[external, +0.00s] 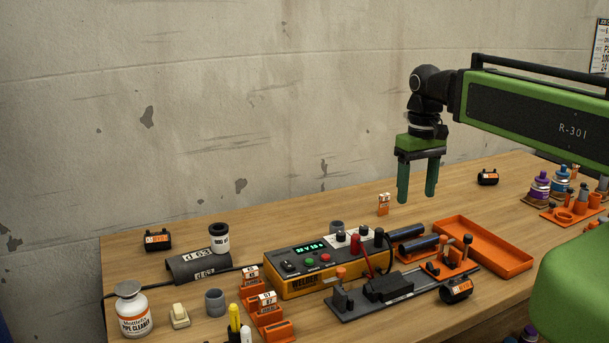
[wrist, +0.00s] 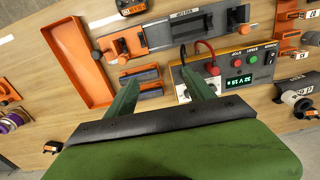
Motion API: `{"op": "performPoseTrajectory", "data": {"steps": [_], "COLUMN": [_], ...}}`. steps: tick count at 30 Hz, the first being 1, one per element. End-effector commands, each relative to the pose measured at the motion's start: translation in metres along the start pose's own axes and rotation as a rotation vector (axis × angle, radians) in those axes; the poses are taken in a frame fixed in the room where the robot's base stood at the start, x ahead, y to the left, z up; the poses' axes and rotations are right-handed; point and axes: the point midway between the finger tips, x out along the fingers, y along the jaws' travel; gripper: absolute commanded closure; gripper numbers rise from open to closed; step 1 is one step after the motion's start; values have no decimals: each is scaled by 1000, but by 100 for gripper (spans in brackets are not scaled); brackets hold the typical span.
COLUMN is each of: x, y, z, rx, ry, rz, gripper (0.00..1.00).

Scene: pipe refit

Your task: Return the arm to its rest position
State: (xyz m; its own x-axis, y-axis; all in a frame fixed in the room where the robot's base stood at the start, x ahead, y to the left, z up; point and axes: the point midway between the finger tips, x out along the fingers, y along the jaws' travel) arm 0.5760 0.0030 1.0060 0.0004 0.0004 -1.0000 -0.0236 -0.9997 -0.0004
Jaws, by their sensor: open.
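My gripper (external: 417,180) hangs from the green arm, pointing down above the back right part of the table. Its two green fingers are apart with nothing between them. In the wrist view the gripper (wrist: 162,92) is also open and empty, with the welder and the clamp rig beyond its fingertips. The arm reaches in from the right edge of the external view. Its rest position is not marked in either view.
Below stand the welder box (external: 315,265), a clamp rig (external: 390,287) and an orange tray (external: 483,245). A small orange-white block (external: 383,204) stands near the gripper. Bottles (external: 540,185) stand at right, a pipe cleaner bottle (external: 133,310) at front left.

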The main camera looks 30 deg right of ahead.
Motion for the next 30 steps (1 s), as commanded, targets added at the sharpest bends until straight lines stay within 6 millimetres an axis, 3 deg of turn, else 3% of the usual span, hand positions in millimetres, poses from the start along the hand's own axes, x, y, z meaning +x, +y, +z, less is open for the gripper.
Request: {"op": "performPoseTrajectory", "data": {"steps": [8, 14, 30], "x": [0, 30, 24], "y": [3, 3, 3], "z": [3, 2, 2], "rx": [-28, -27, -26], "ry": [0, 0, 0], "rz": [0, 0, 0], "gripper": [38, 38, 38]}}
